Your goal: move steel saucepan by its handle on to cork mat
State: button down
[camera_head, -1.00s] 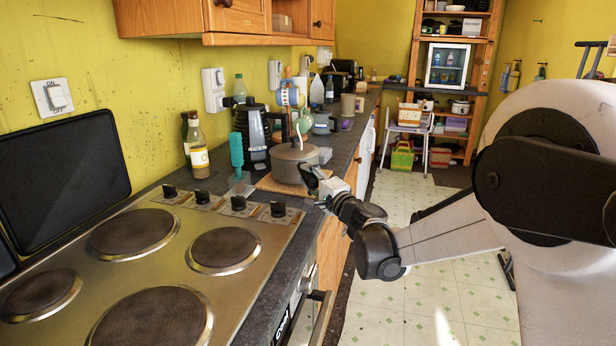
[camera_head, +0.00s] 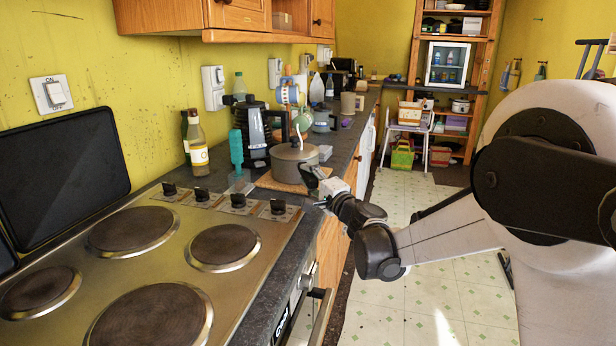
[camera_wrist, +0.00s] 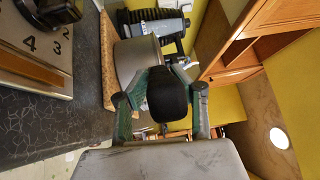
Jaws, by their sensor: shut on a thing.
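The steel saucepan (camera_head: 294,166), grey with a lid, is upright over the cork mat (camera_head: 268,184) on the counter beyond the hob and appears to rest on it. In the wrist view the pan's wall (camera_wrist: 136,60) stands against the tan mat (camera_wrist: 108,62). My gripper (camera_head: 320,184) is at the pan's near right side. In the wrist view my gripper (camera_wrist: 163,100) has its two fingers shut on the pan's black handle (camera_wrist: 168,93). The handle is mostly hidden by my gripper in the head view.
The hob (camera_head: 150,270) with knobs fills the near counter. The floor at right is open.

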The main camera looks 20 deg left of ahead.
dwell(0.4)
jog(key=c, duration=1.4)
grip_release()
jog(key=shift+f, duration=0.15)
jog(key=shift+s+d, duration=0.15)
jog(key=shift+b+v, duration=0.7)
jog(key=shift+v, duration=3.1)
jog(key=s+d+n+g+h+p, duration=0.2)
jog(key=s+d+h, duration=0.3)
jog(key=s+d, duration=0.6)
jog(key=s+d+n+g+h+p, duration=0.2)
jog(key=s+d+n+h+p, duration=0.1)
jog(key=s+d, duration=0.9)
jog(key=s+d+n+g+h+p, duration=0.1)
jog(key=s+d+h, duration=0.5)
jog(key=s+d, duration=0.6)
jog(key=shift+s+d+n+g+h+p, duration=0.1)
jog(key=shift+d+n+g+h+p, duration=0.25)
jog(key=shift+d+n+p, duration=0.6)
